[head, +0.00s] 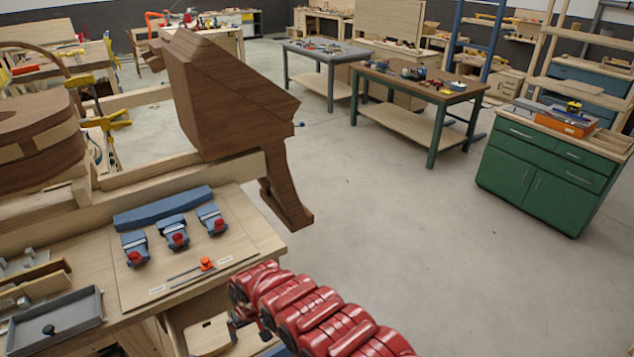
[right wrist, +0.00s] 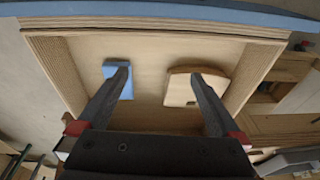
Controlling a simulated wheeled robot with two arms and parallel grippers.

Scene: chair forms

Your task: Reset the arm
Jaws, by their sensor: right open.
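My right arm (head: 325,315), red and ribbed, comes in at the bottom of the head view. Its gripper is mostly hidden there behind the arm, by the front edge of the workbench. In the right wrist view my right gripper (right wrist: 160,76) is open, with its two dark fingers wide apart and nothing between them. It is over an open wooden drawer or box (right wrist: 262,66). A blue block (right wrist: 111,68) shows by the left fingertip and a pale rounded wooden piece (right wrist: 181,88) by the right one. Contact cannot be told. My left gripper is not in view.
The workbench (head: 270,240) holds a board with blue red-knobbed clamps (head: 172,232), a grey tray (head: 58,320) and a dark wooden chair form (head: 225,95) overhanging its edge. A green cabinet (head: 540,180) and two tables stand beyond. The floor between is clear.

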